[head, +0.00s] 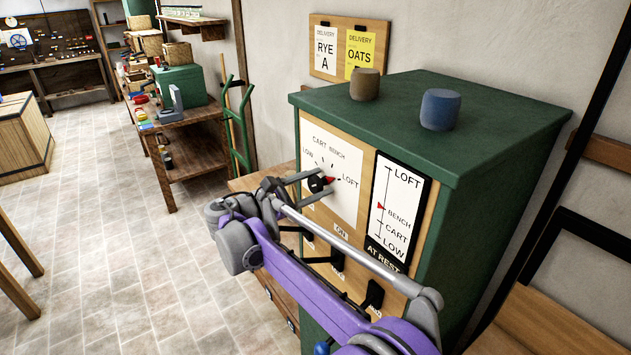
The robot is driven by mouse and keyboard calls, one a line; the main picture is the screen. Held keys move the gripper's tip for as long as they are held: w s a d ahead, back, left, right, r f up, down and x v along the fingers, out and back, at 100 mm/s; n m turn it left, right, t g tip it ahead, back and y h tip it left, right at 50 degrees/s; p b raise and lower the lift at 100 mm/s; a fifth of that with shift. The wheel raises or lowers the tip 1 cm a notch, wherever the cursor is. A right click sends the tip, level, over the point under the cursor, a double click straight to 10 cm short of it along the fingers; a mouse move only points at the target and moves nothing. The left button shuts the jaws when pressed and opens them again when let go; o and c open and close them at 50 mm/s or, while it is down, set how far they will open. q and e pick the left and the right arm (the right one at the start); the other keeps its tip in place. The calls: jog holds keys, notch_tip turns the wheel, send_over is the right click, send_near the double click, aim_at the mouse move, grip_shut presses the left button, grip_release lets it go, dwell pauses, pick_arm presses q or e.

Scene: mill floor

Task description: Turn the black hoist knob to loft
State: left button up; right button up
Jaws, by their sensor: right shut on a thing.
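The black hoist knob (318,183) sits on a white dial plate (343,205) on the front of a green cabinet (470,215). The dial reads low, cart, bench and loft. The red pointer (330,180) on the knob points right, toward the loft word. My right gripper (319,185) reaches in from below, its two grey fingers shut on the knob, one above and one below. A gauge (395,205) right of the dial has its red marker near bench and reads "at rest". My left gripper is not in view.
Black switches (373,296) sit low on the panel, partly behind my right arm. A brown cylinder (365,84) and a blue cylinder (441,109) stand on the cabinet. Delivery cards (343,50) hang behind. A cluttered shelf (195,135) stands back left.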

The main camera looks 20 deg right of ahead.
jog(key=shift+m, duration=0.6)
jog(key=o, duration=1.3)
jog(key=shift+o, duration=0.2)
jog(key=v, duration=1.1)
jog(key=shift+b, duration=0.45)
jog(key=shift+d, duration=0.1)
